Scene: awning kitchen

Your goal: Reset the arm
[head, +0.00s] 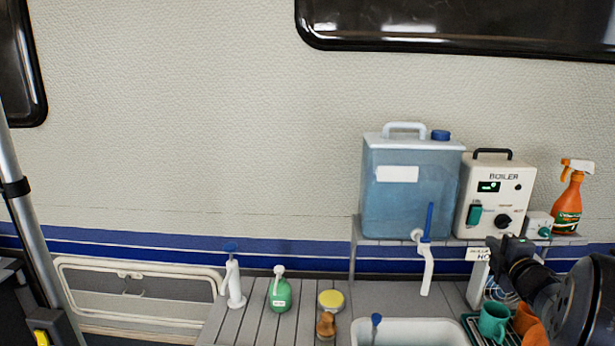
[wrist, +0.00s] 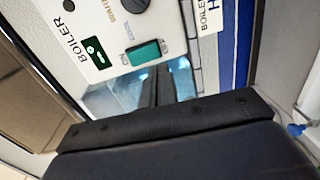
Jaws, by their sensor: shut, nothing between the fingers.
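My gripper (head: 497,243) reaches in from the right in the head view, dark, in front of the lower part of the white boiler (head: 494,193). In the wrist view the dark fingers (wrist: 155,88) are together and hold nothing. The boiler's face with a green switch (wrist: 142,52) fills the upper part of that view, tilted. I cannot tell whether the fingertips touch anything.
A blue water tank (head: 408,190) stands left of the boiler on a shelf, an orange spray bottle (head: 569,205) to its right. The wall at upper left is clear.

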